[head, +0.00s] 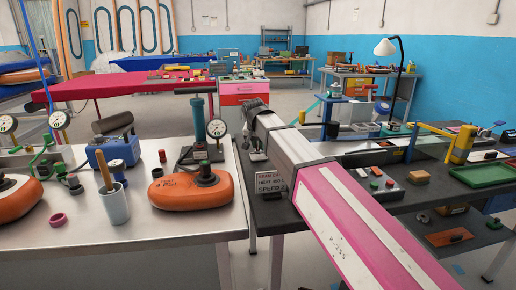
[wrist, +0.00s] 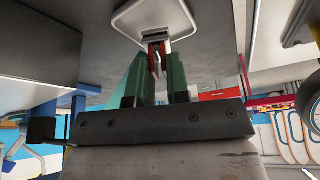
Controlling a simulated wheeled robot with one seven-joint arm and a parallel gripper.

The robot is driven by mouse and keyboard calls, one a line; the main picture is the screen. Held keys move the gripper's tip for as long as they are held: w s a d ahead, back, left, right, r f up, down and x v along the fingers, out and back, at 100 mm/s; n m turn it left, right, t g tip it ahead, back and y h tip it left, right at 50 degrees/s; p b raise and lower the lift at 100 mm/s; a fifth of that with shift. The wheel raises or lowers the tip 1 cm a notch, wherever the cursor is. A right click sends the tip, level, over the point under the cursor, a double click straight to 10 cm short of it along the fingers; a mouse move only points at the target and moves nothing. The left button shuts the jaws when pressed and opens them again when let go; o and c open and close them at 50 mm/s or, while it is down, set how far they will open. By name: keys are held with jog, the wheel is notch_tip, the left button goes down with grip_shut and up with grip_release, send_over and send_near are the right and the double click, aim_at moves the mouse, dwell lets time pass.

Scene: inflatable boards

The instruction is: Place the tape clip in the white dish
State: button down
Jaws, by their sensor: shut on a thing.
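In the wrist view my gripper (wrist: 156,70) has two green fingers closed around a small red and silver piece, the tape clip (wrist: 154,56). The clip sits between the fingertips and is partly hidden by them. The white dish (wrist: 126,22), square with rounded corners, is just beyond the fingertips at the top edge and is partly cut off. I cannot tell whether the clip touches the dish. In the head view my gripper (head: 257,152) points down at the gap between the two benches; the clip and dish cannot be made out there.
The left metal bench (head: 120,228) holds an orange inflatable piece (head: 178,192), a grey cup (head: 115,206), a blue device (head: 108,152) and a gauge stand (head: 203,150). The dark right bench (head: 450,182) holds a control box (head: 373,184) and a green tray (head: 484,175).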

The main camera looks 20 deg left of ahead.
jog(key=shift+f, duration=0.85)
jog(key=shift+f, duration=0.15)
jog(key=c, duration=1.1)
grip_release()
jog(key=v, duration=1.2)
